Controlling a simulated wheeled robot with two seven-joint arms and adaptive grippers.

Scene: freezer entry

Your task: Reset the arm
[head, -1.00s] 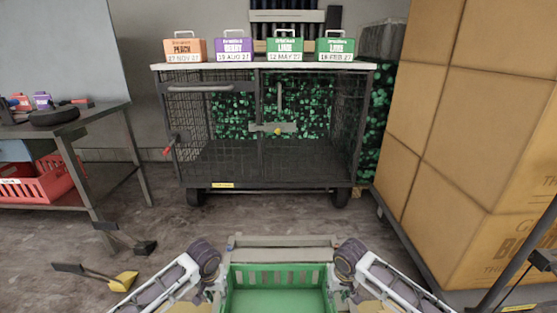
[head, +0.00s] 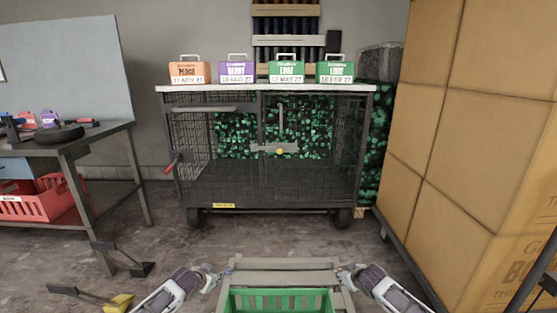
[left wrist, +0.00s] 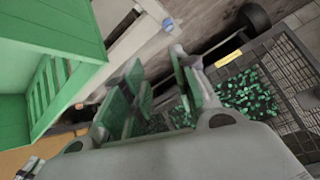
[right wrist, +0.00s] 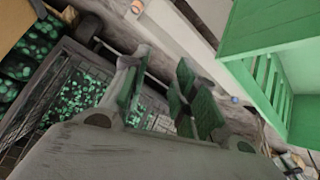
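My left gripper (head: 210,276) is low in the head view, just left of a green crate (head: 277,300). Its two green-padded fingers stand apart with nothing between them in the left wrist view (left wrist: 160,88). My right gripper (head: 348,276) is just right of the crate. Its fingers are also apart and empty in the right wrist view (right wrist: 160,90). The crate shows beside each gripper in the wrist views, apart from the fingers. Only the crate's upper part shows in the head view.
A black mesh cage cart (head: 265,185) stands ahead, with orange, purple and two green date-marked boxes on its top. Large tan cartons (head: 440,130) block the right. A metal table (head: 100,140) with a red basket (head: 40,200) stands left. Floor before the cart is clear.

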